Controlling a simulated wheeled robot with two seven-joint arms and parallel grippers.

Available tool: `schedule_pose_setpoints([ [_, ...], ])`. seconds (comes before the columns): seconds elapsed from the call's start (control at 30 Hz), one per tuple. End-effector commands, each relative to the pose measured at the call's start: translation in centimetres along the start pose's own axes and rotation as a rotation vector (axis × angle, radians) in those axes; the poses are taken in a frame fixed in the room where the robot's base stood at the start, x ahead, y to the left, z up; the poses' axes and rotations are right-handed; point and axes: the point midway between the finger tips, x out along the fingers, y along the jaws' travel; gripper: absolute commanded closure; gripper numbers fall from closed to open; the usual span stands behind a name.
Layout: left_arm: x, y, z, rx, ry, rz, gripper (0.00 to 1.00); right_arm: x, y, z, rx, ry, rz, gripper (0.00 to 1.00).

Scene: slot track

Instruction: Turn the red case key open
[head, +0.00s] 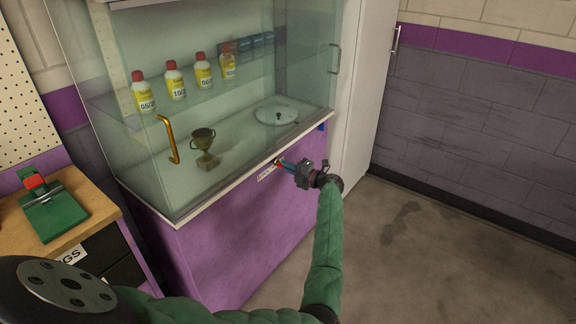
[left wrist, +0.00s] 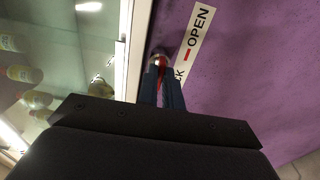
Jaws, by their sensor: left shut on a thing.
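The red case key (left wrist: 161,66) sits in a round lock on the purple front of the display case, just under the white counter edge. It is between the two fingers of my left gripper (left wrist: 161,85), which is shut on it; the fingers hide part of it. In the head view my left gripper (head: 283,163) reaches the case front from the right. A white label (left wrist: 194,36) beside the lock reads OPEN, with a red mark; its other word is partly hidden. How far the key is turned I cannot tell. My right gripper is out of view.
The glass case holds several bottles (head: 175,80) on a shelf, with a trophy cup (head: 204,146) and a round disc (head: 275,115) below. A yellow handle (head: 168,139) is on the front glass. A wooden bench (head: 92,190) with a green device (head: 54,212) stands left. Floor at right is clear.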

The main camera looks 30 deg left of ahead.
Motion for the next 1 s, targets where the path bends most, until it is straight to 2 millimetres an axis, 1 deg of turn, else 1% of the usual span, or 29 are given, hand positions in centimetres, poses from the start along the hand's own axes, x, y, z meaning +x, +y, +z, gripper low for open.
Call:
schedule_pose_setpoints([
  [0.1, -0.15, 0.06, 0.17, 0.014, -0.004, -0.001, 1.0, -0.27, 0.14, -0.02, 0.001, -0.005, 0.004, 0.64],
  [0.5, -0.16, 0.04, 0.19, 0.02, -0.004, 0.0, 1.0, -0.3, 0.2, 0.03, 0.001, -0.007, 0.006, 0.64],
  [0.53, -0.16, 0.04, 0.19, 0.02, -0.004, 0.0, 0.91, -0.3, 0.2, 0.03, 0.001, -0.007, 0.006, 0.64],
  [0.63, -0.13, 0.04, 0.16, 0.02, -0.003, 0.0, 0.71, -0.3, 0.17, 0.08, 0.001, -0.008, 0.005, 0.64],
  [1.0, -0.01, -0.13, 0.04, 0.001, -0.001, 0.001, 0.71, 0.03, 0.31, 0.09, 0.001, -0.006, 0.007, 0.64],
])
